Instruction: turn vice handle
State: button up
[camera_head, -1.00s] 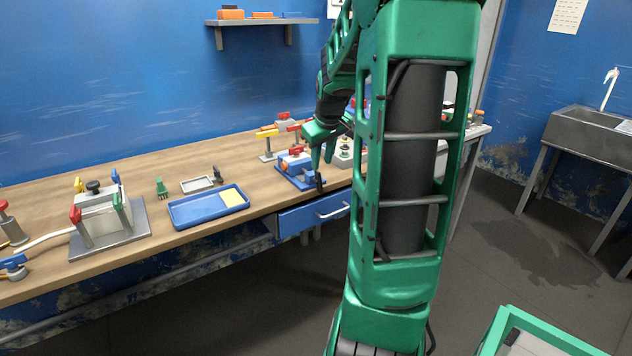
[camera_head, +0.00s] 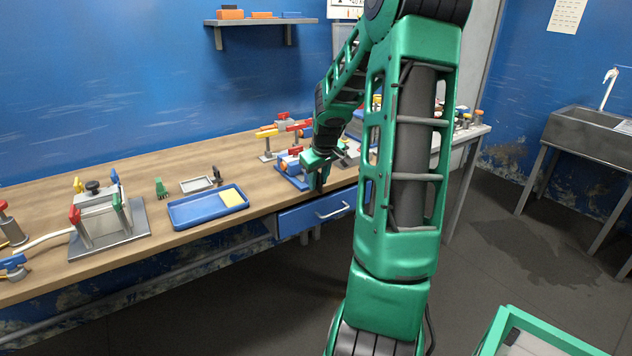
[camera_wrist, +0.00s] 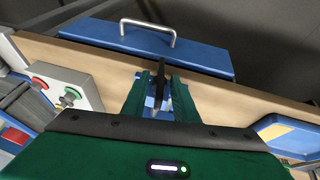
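The vice (camera_head: 287,171), with a blue base and red and grey parts on top, stands near the bench's front edge in the head view. My gripper (camera_head: 318,180) is at its front right and hides part of it. In the wrist view, the dark bar of the vice handle (camera_wrist: 161,82) stands between the two green fingers of my gripper (camera_wrist: 160,92). The fingers are apart, with blue parts of the vice (camera_wrist: 152,104) showing between them. The handle's lower end is hidden, and contact with the fingers cannot be told.
A blue drawer (camera_head: 296,222) with a metal handle is just below the bench edge. A grey box with red and green buttons (camera_wrist: 72,84) is beside the vice. A blue tray (camera_head: 190,214) lies to the left on the bench (camera_head: 130,182).

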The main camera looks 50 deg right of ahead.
jog(key=shift+c, duration=0.4)
grip_shut()
jog(key=shift+y, duration=0.3)
jog(key=y, duration=0.1)
jog(key=t+y, duration=0.1)
jog(key=shift+d+m+y, duration=0.3)
jog(key=shift+m, duration=0.1)
jog(key=y, duration=0.3)
jog(key=shift+s+d+f+m+t, duration=0.15)
jog(key=shift+d+m+t, duration=0.1)
jog(key=shift+m+t, duration=0.15)
jog(key=y, duration=0.2)
jog(key=m+t+y, duration=0.1)
jog(key=y, duration=0.1)
jog(key=shift+s+d+f, duration=0.1)
jog(key=shift+d+f, duration=0.05)
jog(key=shift+f, duration=0.05)
jog(key=shift+d+f+m+t+y, duration=0.1)
jog(key=shift+m+t+y, duration=0.5)
jog(key=shift+y, duration=1)
